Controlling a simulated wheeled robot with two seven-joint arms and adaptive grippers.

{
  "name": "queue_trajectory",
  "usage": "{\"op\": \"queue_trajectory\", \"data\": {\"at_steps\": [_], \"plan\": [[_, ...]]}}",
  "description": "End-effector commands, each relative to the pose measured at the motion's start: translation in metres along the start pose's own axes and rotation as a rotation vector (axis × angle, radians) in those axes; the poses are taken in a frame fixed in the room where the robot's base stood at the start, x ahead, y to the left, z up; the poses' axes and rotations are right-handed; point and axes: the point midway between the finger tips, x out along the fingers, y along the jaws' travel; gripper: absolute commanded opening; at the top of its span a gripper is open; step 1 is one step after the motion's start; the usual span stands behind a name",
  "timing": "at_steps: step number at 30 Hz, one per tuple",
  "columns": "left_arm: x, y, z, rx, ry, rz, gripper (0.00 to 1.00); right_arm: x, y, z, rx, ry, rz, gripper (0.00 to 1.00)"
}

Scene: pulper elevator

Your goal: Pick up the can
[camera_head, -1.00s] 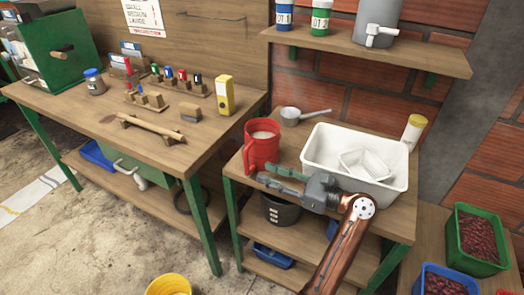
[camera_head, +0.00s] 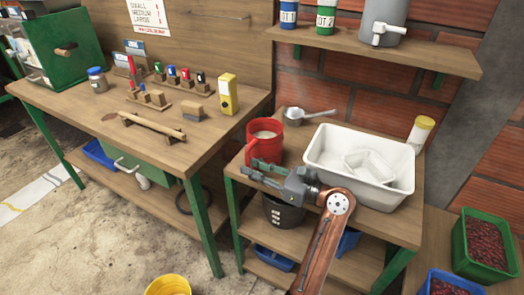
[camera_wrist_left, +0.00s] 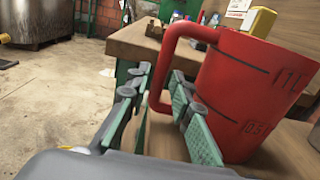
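The can appears to be the red measuring jug (camera_head: 267,139), standing upright on the low wooden bench near its left edge. It holds something pale. In the wrist view the red jug (camera_wrist_left: 250,95) fills the right side, with its handle toward me and measuring marks on its wall. My left gripper (camera_head: 250,169) is in front of the jug at handle height. In the wrist view its fingers (camera_wrist_left: 160,78) are apart, one on each side of the handle, with visible gaps. My right gripper is not in view.
A white basin (camera_head: 350,190) stands right of the jug, with a metal scoop (camera_head: 296,115) behind. A white yellow-lidded container (camera_head: 421,133) stands at the back right. A shelf (camera_head: 375,52) hangs above. A taller workbench (camera_head: 75,120) with tools stands left. A black bucket (camera_head: 283,212) sits below.

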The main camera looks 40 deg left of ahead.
Motion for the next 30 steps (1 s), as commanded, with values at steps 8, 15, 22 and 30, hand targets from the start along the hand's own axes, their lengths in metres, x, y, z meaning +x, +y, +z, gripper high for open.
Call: {"op": "queue_trajectory", "data": {"at_steps": [8, 15, 22, 30], "plan": [[-0.0004, -0.0001, 0.0, 0.0, 0.0, 0.0, 0.0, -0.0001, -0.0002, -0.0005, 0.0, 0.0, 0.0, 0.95], [-0.0005, -0.0002, 0.0, 0.0, 0.0, -0.001, 0.0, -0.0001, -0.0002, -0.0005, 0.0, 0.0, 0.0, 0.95], [-0.0005, -0.0003, 0.0, -0.001, 0.0, -0.001, 0.0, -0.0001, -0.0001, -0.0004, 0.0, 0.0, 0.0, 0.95], [-0.0007, -0.0002, 0.003, -0.007, -0.004, -0.002, 0.0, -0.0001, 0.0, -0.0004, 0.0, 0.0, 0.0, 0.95]]}}
